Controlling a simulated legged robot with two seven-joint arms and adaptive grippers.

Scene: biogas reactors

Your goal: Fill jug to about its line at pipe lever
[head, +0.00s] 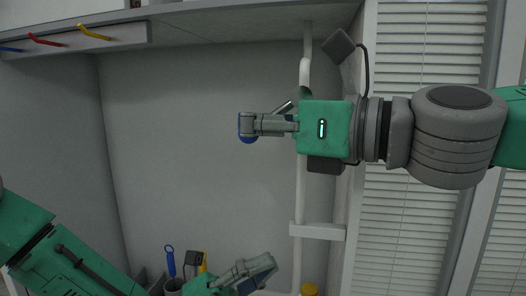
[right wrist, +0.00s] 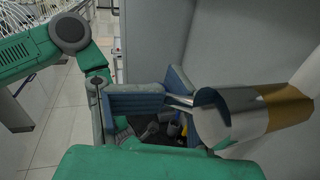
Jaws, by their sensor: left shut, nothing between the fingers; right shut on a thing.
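A white pipe (head: 304,72) runs down the cabinet's right side and passes behind my right gripper. My right gripper (head: 247,125) is level in front of it, fingers pointing left. In the right wrist view, its blue-padded fingers (right wrist: 172,92) are closed at a thin metal lever (right wrist: 180,100). The lever meets a shiny pipe end (right wrist: 212,117) with a brass-coloured band (right wrist: 286,105). My left gripper (head: 266,268) is shut and empty, low at the bottom of the head view. I cannot make out the jug or its line in either view.
A cup with a blue-handled tool (head: 170,262) stands at the bottom, left of my left gripper. A yellow object (head: 309,290) shows at the bottom edge. Coloured hooks (head: 47,41) hang on a rail at upper left. The cabinet's middle is clear.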

